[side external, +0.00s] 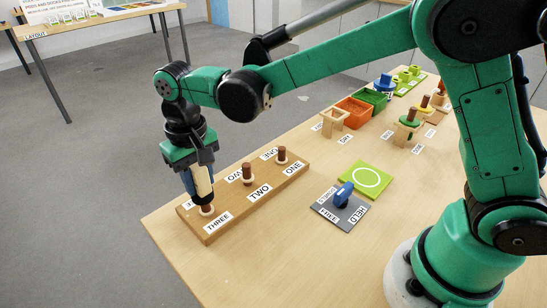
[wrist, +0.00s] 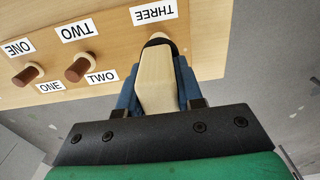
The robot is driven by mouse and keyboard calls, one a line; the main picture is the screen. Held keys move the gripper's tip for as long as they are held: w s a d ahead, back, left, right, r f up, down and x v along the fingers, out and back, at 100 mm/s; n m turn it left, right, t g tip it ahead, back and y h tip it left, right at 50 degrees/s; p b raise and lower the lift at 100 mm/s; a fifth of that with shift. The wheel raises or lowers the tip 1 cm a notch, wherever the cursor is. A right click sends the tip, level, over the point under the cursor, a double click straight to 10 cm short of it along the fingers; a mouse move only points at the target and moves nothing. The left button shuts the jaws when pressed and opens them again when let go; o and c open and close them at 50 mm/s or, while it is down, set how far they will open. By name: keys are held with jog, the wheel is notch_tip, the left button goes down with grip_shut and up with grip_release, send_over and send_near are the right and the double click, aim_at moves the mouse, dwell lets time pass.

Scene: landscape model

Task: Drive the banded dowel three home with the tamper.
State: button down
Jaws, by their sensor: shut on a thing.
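My gripper (side external: 196,180) is shut on the tamper (side external: 204,184), a pale wooden block with a dark end. It holds the tamper upright over the THREE end of the brown block (side external: 229,211). Banded dowel three (side external: 207,209) shows as a short brown stub with a pale ring, just under the tamper's dark end; I cannot tell whether they touch. In the wrist view the tamper (wrist: 157,85) sits between the blue fingers and hides dowel three beside the THREE label.
Dowel two (side external: 247,174) and dowel one (side external: 282,155) stand in the same block. Right of it lie a green pad with a white circle (side external: 365,180) and a grey switch plate with a blue knob (side external: 344,194). Orange (side external: 352,111) and green bins stand farther back.

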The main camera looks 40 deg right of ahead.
aim_at(195, 165)
jog(key=shift+r, duration=0.15)
jog(key=shift+r, duration=2.1)
